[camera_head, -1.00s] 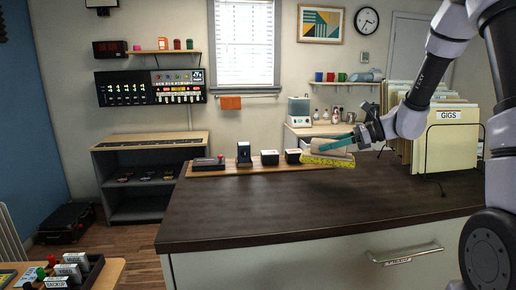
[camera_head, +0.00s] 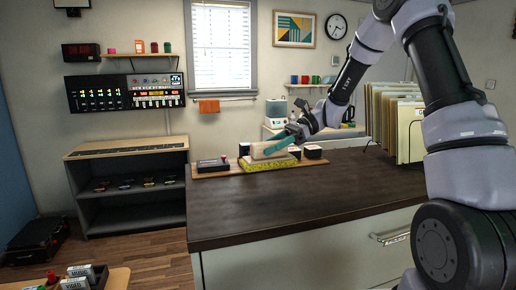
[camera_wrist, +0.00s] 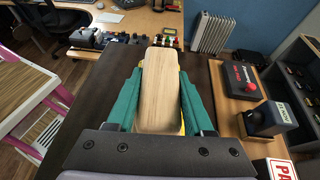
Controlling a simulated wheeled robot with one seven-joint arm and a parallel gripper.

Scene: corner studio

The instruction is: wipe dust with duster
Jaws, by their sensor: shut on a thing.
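The duster, a pale wooden block with a fuzzy yellow underside (camera_head: 272,163), is at the front edge of the wooden board on the dark countertop (camera_head: 300,203). My gripper (camera_head: 276,146) is shut on the duster, its teal fingers on both sides of the block. In the wrist view the wooden top of the duster (camera_wrist: 158,92) lies between the teal fingers, with a sliver of yellow beside it. The yellow side looks low over or touching the surface; I cannot tell which. I cannot make out any dust.
The wooden board (camera_head: 205,174) carries a black box with a red knob (camera_head: 212,165) and several small dark boxes, one at the right (camera_head: 313,152). A file rack (camera_head: 408,160) stands on the counter's right. The counter's front middle is clear.

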